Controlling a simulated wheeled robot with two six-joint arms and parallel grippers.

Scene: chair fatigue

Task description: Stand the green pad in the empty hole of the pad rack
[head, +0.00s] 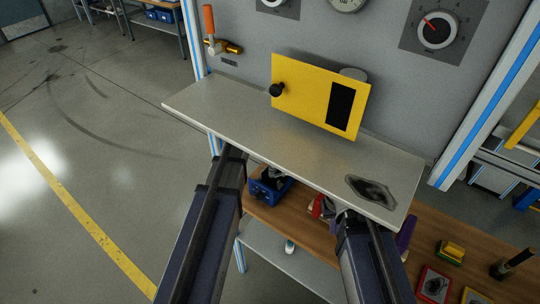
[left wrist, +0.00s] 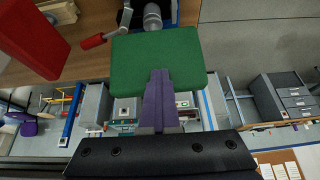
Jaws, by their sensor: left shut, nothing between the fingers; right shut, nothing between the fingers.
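The green pad (left wrist: 157,55) shows as a flat, rounded rectangle in the left wrist view. My left gripper (left wrist: 160,75) is shut and empty, its purple-grey fingers overlapping the pad's lower middle in the picture; I cannot tell whether they touch it. In the head view the left arm's end is hidden by the shelf. My right gripper (head: 347,213) is at the shelf's front edge in the head view, mostly hidden, shut and empty. I cannot make out the pad rack or its empty hole in either view.
A grey shelf (head: 240,115) with a yellow panel (head: 305,90) overhangs the wooden bench (head: 290,222). A blue bin (head: 268,189) is below it. A purple object (head: 406,235) and a red-framed item (head: 433,286) lie right. A red block (left wrist: 30,40) is close in the left wrist view.

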